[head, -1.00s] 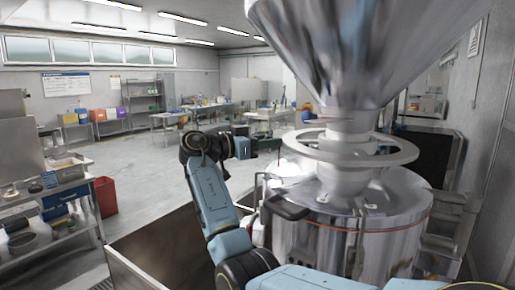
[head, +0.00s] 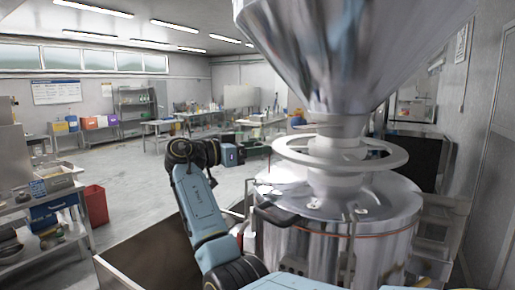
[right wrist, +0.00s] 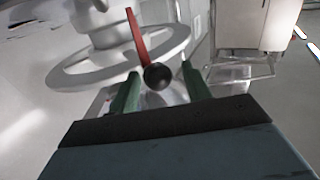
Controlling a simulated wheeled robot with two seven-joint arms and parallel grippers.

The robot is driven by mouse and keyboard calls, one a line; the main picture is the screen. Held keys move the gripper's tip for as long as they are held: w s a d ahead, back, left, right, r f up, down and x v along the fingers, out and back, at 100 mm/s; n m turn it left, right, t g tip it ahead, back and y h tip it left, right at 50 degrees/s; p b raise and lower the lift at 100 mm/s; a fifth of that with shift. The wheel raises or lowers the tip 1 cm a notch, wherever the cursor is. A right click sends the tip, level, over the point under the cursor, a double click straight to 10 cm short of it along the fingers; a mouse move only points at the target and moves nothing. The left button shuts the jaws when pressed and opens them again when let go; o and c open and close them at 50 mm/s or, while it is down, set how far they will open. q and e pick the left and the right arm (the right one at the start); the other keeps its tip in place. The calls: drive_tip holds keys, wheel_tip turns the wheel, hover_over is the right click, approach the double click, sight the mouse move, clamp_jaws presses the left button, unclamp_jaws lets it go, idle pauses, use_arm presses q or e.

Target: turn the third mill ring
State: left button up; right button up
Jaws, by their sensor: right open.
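The steel mill has a large hopper (head: 350,50) above a flat pale ring (head: 397,158), which circles the neck over a round drum (head: 385,235). My right gripper (head: 264,155) is to the left of the ring in the head view. In the right wrist view, my right gripper (right wrist: 161,84) has its green fingers apart. A black ball knob (right wrist: 157,77) on a red lever (right wrist: 137,38) shows between the fingers; I cannot tell whether they touch it. The ring (right wrist: 75,78) shows beyond. My left gripper is not in view.
A shelf unit (head: 50,215) and a red bin (head: 96,204) stand at the left. The pale floor (head: 130,165) is open behind. A wall is close on the right.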

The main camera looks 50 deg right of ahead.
drive_tip(key=b+v, duration=0.1)
drive_tip(key=v, duration=1.1)
drive_tip(key=shift+w+a+b, duration=0.2)
drive_tip(key=shift+a+b, duration=0.05)
drive_tip(key=shift+b, duration=0.15)
